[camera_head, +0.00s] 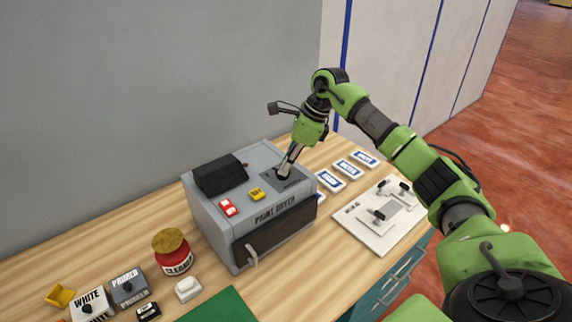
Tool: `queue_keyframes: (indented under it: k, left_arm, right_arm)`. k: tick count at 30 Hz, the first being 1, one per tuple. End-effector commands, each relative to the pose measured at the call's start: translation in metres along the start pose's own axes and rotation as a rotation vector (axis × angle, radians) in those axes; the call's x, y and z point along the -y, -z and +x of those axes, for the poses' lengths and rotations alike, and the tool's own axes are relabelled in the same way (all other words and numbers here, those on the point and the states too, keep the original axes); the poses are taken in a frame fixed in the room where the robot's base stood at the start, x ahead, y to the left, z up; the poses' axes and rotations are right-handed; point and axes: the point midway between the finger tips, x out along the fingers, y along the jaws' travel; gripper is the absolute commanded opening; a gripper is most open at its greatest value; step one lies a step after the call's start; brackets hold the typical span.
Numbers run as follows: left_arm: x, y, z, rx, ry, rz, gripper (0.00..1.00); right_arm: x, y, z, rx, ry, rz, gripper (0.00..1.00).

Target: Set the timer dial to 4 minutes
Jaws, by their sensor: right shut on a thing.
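The timer dial (283,175) is a dark knob on a dark panel on top of the grey dryer box (222,222), near its back right corner. My right gripper (285,170) reaches down from above and its fingers are shut on the dial. The fingers cover most of the dial, so its pointer and setting cannot be read. The panel's marks are too small to read. My left gripper is not in view.
A red switch (227,208), a yellow switch (256,194) and a black hood (220,174) are on the box top. A white board (382,214) and several labelled cards (329,181) lie right.

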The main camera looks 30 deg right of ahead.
Motion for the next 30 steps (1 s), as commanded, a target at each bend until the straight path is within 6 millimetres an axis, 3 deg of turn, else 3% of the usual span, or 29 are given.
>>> queue_keyframes:
  k: [11, 30]
  left_arm:
    - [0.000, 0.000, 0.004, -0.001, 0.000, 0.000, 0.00]
    - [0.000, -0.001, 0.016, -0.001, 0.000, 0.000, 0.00]
  right_arm:
    - [-0.001, 0.000, 0.000, 0.000, 0.053, 0.118, 0.00]
    - [-0.005, -0.003, 0.000, 0.003, 0.245, 0.580, 0.00]
